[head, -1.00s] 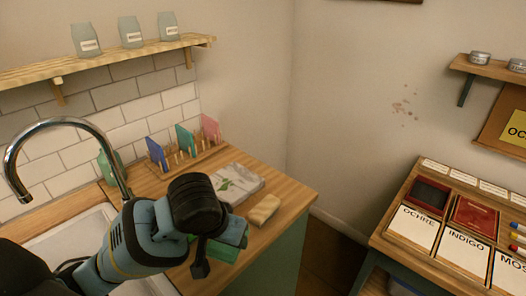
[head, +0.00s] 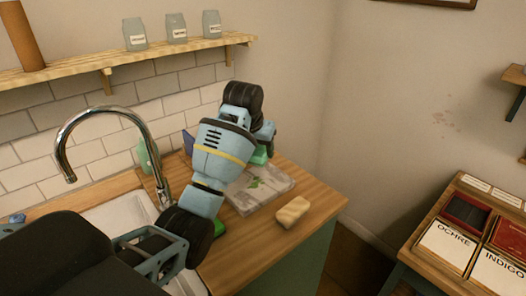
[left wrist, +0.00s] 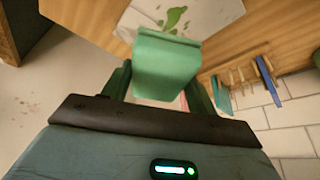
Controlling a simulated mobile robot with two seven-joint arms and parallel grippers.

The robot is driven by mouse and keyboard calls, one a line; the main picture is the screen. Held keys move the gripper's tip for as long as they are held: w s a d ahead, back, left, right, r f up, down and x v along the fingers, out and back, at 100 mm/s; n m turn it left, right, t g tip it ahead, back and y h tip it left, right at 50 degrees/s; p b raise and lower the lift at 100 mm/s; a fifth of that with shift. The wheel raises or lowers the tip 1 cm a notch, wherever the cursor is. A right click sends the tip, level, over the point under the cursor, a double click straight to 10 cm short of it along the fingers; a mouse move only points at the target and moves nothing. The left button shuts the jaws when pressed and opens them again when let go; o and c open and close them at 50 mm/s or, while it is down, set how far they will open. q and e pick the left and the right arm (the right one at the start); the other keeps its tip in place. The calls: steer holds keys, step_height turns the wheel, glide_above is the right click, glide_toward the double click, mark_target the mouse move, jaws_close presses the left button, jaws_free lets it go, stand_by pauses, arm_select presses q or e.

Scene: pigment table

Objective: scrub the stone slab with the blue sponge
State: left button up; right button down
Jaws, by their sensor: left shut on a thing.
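The stone slab (head: 272,183) is a pale grey block with green smears, lying on the wooden counter; it also shows in the left wrist view (left wrist: 204,14). My left gripper (head: 262,140) is over the slab's far end, shut on a green block (left wrist: 166,65) that is sponge-like in shape. A bit of this block shows below the fingers in the head view (head: 259,156). I cannot tell whether it touches the slab. The held block looks green, not blue. A small blue thing (head: 16,218) lies left of the sink, too small to identify. My right gripper is out of view.
A tan block (head: 293,212) lies on the counter in front of the slab. A green thing (head: 220,228) sits partly hidden behind my left arm. The sink (head: 122,217) and curved tap (head: 100,112) are at left. A rack (left wrist: 240,72) with upright coloured boards stands near the gripper.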

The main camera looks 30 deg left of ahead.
mark_target(263, 151)
arm_select(q)
steer(key=shift+m+h, duration=0.3)
steer(key=shift+m, duration=0.3)
steer(key=w+f, duration=0.2)
steer(key=w, duration=0.1)
steer(key=shift+a+f, duration=0.1)
steer(key=shift+f, duration=0.25)
steer(key=shift+w+f, duration=0.2)
steer(key=shift+f, duration=0.2)
